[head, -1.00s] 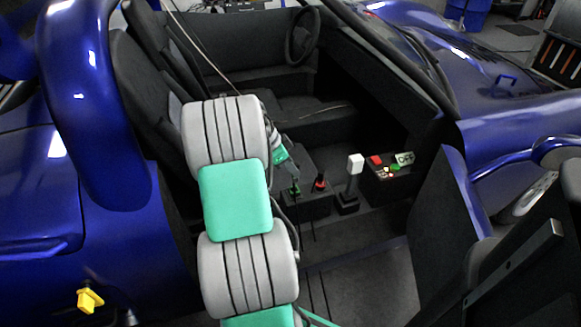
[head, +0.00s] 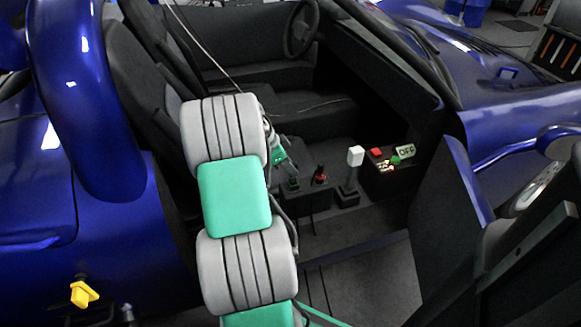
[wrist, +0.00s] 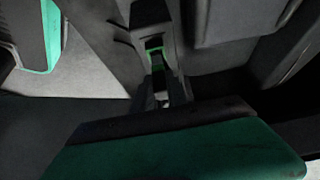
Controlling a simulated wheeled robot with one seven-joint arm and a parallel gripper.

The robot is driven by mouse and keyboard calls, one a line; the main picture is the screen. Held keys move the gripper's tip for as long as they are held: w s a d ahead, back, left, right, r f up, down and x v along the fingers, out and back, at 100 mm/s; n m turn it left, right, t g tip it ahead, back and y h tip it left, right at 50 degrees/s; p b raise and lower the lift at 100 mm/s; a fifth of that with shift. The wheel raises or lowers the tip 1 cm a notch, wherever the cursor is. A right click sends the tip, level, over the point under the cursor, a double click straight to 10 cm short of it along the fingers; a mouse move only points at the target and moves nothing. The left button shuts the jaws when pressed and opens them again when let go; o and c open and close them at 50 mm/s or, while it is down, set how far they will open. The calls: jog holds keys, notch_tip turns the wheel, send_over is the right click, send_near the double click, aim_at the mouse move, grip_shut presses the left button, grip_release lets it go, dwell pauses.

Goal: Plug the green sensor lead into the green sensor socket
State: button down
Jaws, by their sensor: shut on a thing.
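My gripper (head: 291,179) reaches over the dark console between the seats and is shut on the green sensor lead (head: 294,184). The lead shows as a small green-marked dark plug at the fingertips, low over the console block. In the wrist view, green edges (wrist: 156,68) show around the dark fingers in the middle. The green sensor socket cannot be told apart from the plug and fingers. I cannot tell whether the plug is seated in it.
A red-topped plug or knob (head: 320,174) stands just right of the gripper. Further right are a white-topped lever (head: 355,156) and a small box with red and green buttons and an OFF sign (head: 405,151). The seat and door frame hem in the arm.

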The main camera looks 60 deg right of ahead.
jog(key=shift+f, duration=0.15)
jog(key=shift+f+b, duration=0.55)
jog(key=shift+f, duration=0.05)
jog(key=shift+f, duration=0.1)
dwell(0.4)
jog(key=shift+f+b, duration=0.45)
jog(key=shift+f, duration=0.1)
jog(key=c, duration=1.3)
grip_release()
jog(key=shift+o, duration=0.2)
jog(key=p+v, duration=0.2)
jog(key=v, duration=0.6)
jog(key=shift+p, duration=0.35)
